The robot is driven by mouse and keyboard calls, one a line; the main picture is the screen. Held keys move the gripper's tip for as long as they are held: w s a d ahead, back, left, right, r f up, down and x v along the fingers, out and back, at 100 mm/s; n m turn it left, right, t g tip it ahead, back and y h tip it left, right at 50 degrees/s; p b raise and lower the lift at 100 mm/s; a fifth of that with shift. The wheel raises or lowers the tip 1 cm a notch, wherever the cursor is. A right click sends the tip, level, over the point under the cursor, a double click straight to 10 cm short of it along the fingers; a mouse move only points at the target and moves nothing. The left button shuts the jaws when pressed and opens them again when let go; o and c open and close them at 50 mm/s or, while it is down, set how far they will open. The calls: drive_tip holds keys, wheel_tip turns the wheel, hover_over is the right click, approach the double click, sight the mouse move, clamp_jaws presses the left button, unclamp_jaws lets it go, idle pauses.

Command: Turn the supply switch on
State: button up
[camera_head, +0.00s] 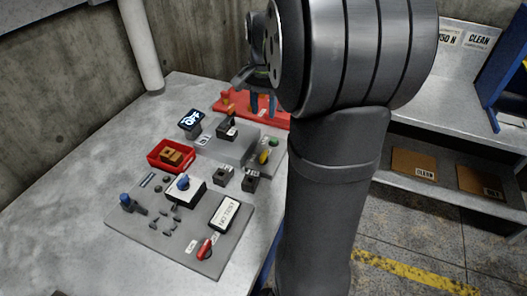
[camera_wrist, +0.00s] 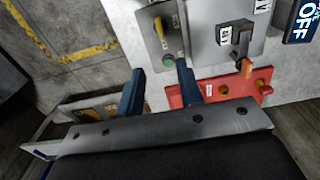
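No readable label picks out the supply switch. A black switch block (camera_head: 227,130) sits on a raised grey box, beside a display reading OFF (camera_head: 190,120). In the wrist view the switch block (camera_wrist: 236,37) has a white label, and the OFF display (camera_wrist: 304,20) is at the upper right. My gripper (camera_head: 263,101) is at the far side of the panel, near the red plate. In the wrist view its blue fingers (camera_wrist: 160,67) are apart with nothing between them.
A yellow handle (camera_head: 264,157) and green button (camera_head: 274,142) are on the grey panel. Nearer are a red tray (camera_head: 150,158) with a brown block and a control plate (camera_head: 150,232) with a red lever. A shelf (camera_head: 440,168) stands right. My arm hides the table's right side.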

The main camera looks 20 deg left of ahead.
sight(264, 154)
wheel_tip(264, 154, down, 17)
idle(0.4)
clamp_jaws()
